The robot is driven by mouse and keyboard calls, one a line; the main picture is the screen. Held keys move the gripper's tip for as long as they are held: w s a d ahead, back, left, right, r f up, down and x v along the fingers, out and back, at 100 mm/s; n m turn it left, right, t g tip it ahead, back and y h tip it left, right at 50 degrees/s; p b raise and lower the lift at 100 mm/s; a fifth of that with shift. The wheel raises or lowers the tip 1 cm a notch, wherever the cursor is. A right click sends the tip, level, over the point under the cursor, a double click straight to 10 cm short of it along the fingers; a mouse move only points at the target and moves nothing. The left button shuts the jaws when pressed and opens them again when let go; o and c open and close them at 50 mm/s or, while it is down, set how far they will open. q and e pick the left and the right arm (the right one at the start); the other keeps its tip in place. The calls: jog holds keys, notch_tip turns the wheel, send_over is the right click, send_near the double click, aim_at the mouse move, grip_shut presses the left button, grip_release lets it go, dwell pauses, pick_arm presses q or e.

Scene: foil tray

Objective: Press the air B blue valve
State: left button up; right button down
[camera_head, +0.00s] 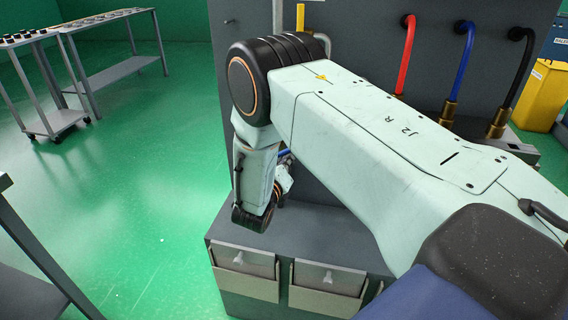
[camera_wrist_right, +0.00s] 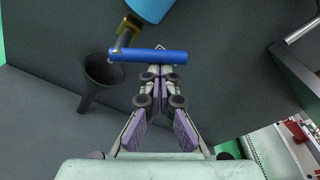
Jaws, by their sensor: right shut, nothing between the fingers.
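The blue valve (camera_wrist_right: 148,56) shows in the right wrist view as a straight blue bar on a brass-coloured fitting (camera_wrist_right: 128,30). My right gripper (camera_wrist_right: 160,72) is shut and empty, with its fingertips right at the bar's right half. I cannot tell whether they touch it. In the head view my right gripper (camera_head: 284,178) is partly hidden behind my own wrist, near the grey cabinet. A small blue piece (camera_head: 285,153) shows just above it, mostly covered by my arm. My left gripper is not in view.
A dark funnel-shaped part (camera_wrist_right: 102,80) stands left of the fingers in the wrist view, with a blue cylinder (camera_wrist_right: 150,8) above. Red (camera_head: 406,52), blue (camera_head: 463,60) and black (camera_head: 522,68) hoses hang on the panel. Drawers (camera_head: 330,278) lie below; open green floor is left.

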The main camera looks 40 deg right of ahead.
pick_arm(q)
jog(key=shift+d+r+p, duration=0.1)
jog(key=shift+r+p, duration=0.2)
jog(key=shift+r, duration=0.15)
pick_arm(e)
jog(key=shift+w+a+r+n+h, duration=0.3)
jog(key=shift+r+n, duration=0.25)
jog(key=shift+n, duration=0.7)
jog(key=shift+w+a+r+n+h, duration=0.15)
jog(key=shift+w+r+n, duration=0.3)
jog(key=shift+n, duration=0.75)
jog(key=shift+w+a+r+n+h, duration=0.25)
jog(key=shift+r+n, duration=0.35)
jog(key=shift+n, duration=0.65)
jog(key=shift+w+a+r, duration=0.1)
jog(key=shift+w+a, duration=0.05)
jog(key=shift+w, duration=0.05)
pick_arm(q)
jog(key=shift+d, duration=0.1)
pick_arm(e)
jog(key=shift+s, duration=0.1)
